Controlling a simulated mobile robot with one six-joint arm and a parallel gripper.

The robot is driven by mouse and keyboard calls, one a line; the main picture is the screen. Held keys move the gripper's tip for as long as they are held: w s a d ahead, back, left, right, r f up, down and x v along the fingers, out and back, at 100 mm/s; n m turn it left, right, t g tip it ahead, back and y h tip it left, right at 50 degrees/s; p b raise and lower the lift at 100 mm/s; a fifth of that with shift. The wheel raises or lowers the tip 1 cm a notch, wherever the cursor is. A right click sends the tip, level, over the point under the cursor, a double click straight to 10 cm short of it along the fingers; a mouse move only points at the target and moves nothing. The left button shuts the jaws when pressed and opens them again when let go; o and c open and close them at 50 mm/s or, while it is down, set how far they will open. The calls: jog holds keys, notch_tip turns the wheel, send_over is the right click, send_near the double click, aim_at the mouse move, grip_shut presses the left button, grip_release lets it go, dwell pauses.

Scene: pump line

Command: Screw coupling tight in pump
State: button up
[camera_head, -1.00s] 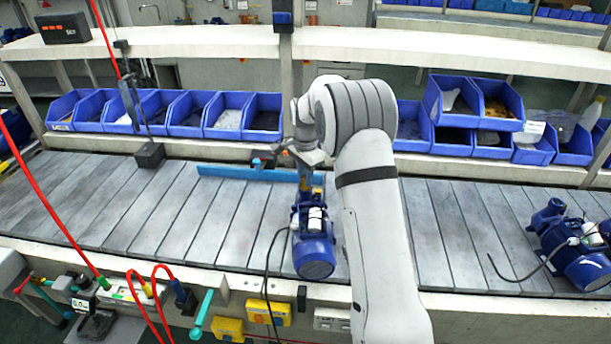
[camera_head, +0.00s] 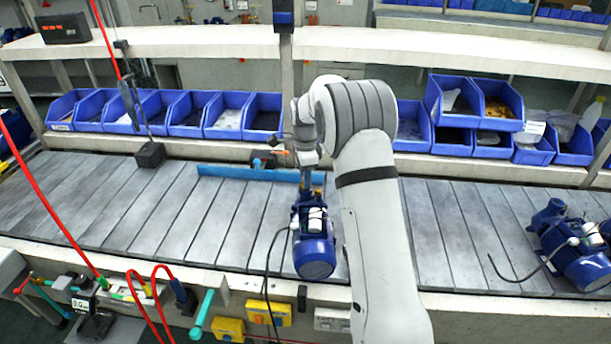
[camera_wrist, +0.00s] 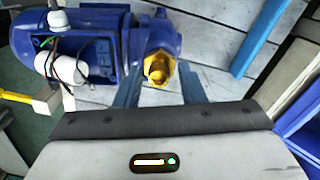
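The blue pump (camera_head: 314,250) stands on the slatted conveyor, left of my forearm. In the wrist view the pump (camera_wrist: 97,20) fills the upper left, with its terminal box open and wires showing. The brass-yellow coupling (camera_wrist: 157,68) sits at the pump's port, its hollow end facing my gripper.
A blue bar (camera_head: 235,172) lies along the conveyor's back edge. Blue bins (camera_head: 227,113) line the shelf behind. A second pump (camera_head: 577,250) lies at the right. A black cable (camera_head: 268,265) hangs over the front edge.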

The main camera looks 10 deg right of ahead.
jog(key=shift+n, duration=1.7)
jog(key=shift+n, duration=0.6)
grip_shut()
jog(key=shift+m, duration=1.7)
jog(key=shift+m, duration=0.6)
